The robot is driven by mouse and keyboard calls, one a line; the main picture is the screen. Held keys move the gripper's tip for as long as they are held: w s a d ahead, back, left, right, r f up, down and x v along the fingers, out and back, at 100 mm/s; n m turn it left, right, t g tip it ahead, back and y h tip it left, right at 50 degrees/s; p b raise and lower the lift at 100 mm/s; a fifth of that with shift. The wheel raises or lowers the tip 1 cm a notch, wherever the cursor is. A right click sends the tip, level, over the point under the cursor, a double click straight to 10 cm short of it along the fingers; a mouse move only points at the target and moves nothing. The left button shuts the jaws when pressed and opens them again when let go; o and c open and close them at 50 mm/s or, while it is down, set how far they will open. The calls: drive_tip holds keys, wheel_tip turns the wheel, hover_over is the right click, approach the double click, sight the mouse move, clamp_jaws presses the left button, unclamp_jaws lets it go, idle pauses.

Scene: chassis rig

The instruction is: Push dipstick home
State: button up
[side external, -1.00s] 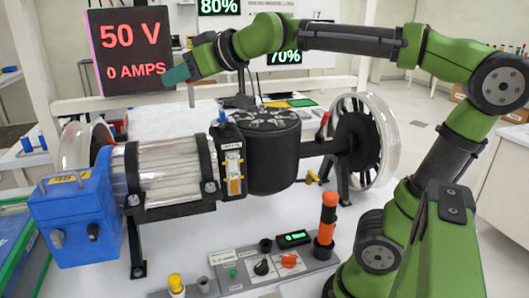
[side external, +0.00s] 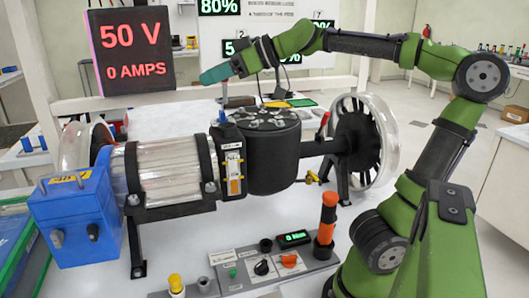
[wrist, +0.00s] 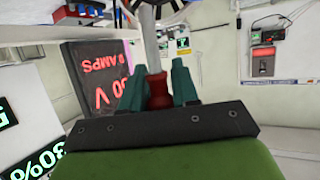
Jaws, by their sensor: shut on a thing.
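Where the rod's far end sits cannot be told. The chassis rig has a black round housing (side external: 272,160) and a clear ribbed cylinder (side external: 175,170).
A screen (side external: 133,52) reading 50 V and 0 AMPS stands at the back left. A blue box (side external: 75,220) is at the rig's left end, and a spoked wheel (side external: 365,140) at its right. A control panel (side external: 240,275) and an orange-black handle (side external: 326,222) are in front.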

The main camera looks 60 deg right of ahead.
drive_tip(key=shift+f+h, duration=0.1)
drive_tip(key=shift+h, duration=0.2)
drive_tip(key=shift+f, duration=2.05)
drive_tip(key=shift+f, duration=1.55)
drive_tip(key=o, duration=1.1)
drive_tip(key=v, duration=1.6)
drive_tip(key=a+f+m+g, duration=0.1)
drive_tip(key=a+f+m, duration=0.1)
drive_tip(key=a+f, duration=0.3)
drive_tip(key=a+f+m+g+h, duration=0.1)
drive_tip(key=a+f+m+g, duration=0.1)
drive_tip(key=a+f, duration=0.3)
drive_tip(key=a+f+m+g+h, duration=0.1)
drive_tip(key=a+f+m+g, duration=0.1)
drive_tip(key=a+f+m, duration=0.2)
drive_tip(key=shift+s+a+f, duration=0.1)
drive_tip(key=shift+a+f, duration=0.1)
drive_tip(key=shift+f, duration=0.35)
drive_tip(key=shift+s+a+f, duration=0.15)
drive_tip(key=shift+a+f, duration=0.05)
drive_tip(key=shift+f, duration=0.4)
drive_tip(key=shift+s+a+f, duration=0.1)
drive_tip(key=shift+a+f, duration=0.05)
drive_tip(key=shift+f, duration=0.4)
